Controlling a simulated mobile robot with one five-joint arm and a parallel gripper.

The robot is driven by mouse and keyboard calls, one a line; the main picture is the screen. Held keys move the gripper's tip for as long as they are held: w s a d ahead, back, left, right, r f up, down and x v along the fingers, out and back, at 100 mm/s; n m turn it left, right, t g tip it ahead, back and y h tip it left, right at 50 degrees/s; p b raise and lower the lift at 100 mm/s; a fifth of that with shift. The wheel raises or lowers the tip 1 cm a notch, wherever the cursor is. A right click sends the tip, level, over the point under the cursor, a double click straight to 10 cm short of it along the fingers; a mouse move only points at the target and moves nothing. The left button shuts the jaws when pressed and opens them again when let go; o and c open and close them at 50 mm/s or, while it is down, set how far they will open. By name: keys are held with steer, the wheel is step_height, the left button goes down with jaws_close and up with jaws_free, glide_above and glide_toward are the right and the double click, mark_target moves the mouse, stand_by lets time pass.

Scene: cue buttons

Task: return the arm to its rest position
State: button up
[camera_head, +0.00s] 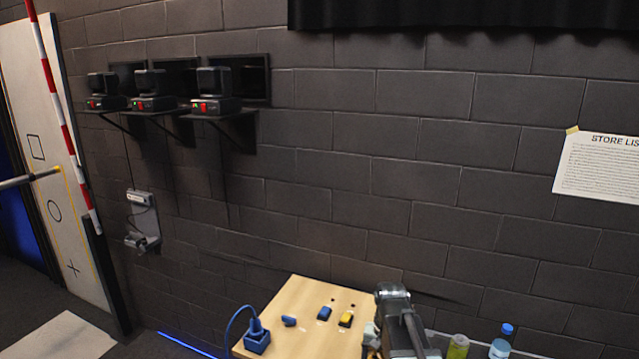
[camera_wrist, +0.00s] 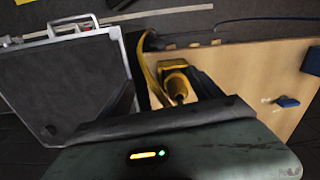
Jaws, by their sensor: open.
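My arm (camera_head: 402,325) shows at the bottom of the head view, in front of the right side of a light wooden board (camera_head: 290,310). Its lower part is cut off by the frame edge. In the wrist view, my gripper (camera_wrist: 168,90) has its dark fingers apart, with nothing held between them. The dark gripper body, with a small yellow light and a green light, fills the lower part of that view.
Bottles (camera_head: 501,342) stand right of my arm. Wall shelves (camera_head: 235,122) hold three devices.

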steer(key=s+f+n+b, duration=0.1)
steer(key=s+f+b, duration=0.2)
steer(key=f+b, duration=0.3)
steer(key=s+f+n+b, duration=0.2)
steer(key=s+f+b, duration=0.2)
steer(key=f+b, duration=0.3)
step_height(320, 180, down, 2)
steer(key=shift+f, duration=0.1)
steer(key=shift+a, duration=0.1)
